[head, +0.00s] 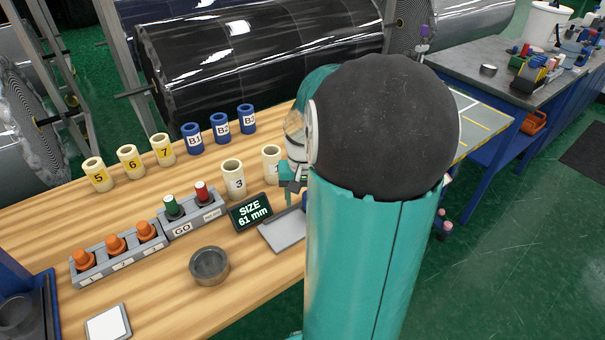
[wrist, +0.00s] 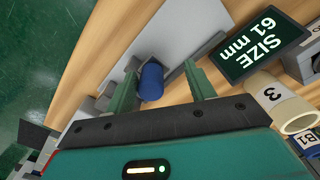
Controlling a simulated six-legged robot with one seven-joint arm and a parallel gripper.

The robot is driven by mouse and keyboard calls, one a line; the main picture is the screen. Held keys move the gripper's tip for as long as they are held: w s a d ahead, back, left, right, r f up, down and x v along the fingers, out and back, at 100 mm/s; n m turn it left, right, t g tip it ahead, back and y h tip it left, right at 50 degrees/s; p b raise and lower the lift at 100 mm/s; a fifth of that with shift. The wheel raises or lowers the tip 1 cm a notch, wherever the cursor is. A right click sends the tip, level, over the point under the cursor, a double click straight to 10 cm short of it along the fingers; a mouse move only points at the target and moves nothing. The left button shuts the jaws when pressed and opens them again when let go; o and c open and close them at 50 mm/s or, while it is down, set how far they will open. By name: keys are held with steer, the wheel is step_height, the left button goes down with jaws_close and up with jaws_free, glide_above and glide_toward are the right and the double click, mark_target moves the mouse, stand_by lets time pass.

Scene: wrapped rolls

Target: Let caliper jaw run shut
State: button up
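In the wrist view my gripper (wrist: 160,85) is open, with its two green fingers apart. A blue cylindrical knob (wrist: 151,82) shows between them, close to the left finger and clear of the right one. It appears to belong to the caliper, whose grey flat plate (wrist: 178,32) lies on the wooden bench; grey blocks (wrist: 92,106) lie left of the knob. I cannot tell whether a finger touches the knob. The black display (head: 250,212) reads "SIZE 61 mm". In the head view the grey plate (head: 284,234) is partly hidden by my arm.
Numbered cream rolls (head: 131,160) and blue-labelled rolls (head: 220,127) stand at the back. A cream roll marked 3 (wrist: 285,105) is right of my gripper. A button box (head: 192,215), orange buttons (head: 115,244) and a grey ring (head: 209,265) occupy the left and front.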

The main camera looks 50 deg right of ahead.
mark_target(303, 210)
step_height(303, 210, up, 12)
steer(key=shift+r, duration=0.15)
steer(key=shift+w, duration=0.1)
stand_by(0.5)
steer(key=s+a+n+t, duration=0.1)
steer(key=a+n+t, duration=0.1)
steer(key=a, duration=0.7)
steer(key=s+a+r+n+t, duration=0.1)
steer(key=a+n, duration=0.3)
steer(key=a, duration=0.5)
steer(key=s+a+r+n+t, duration=0.1)
steer(key=s+a+n+t, duration=0.1)
steer(key=a, duration=0.8)
steer(key=shift+s+n+t, duration=0.25)
steer(key=shift+n+t, duration=0.05)
steer(key=shift+n, duration=0.4)
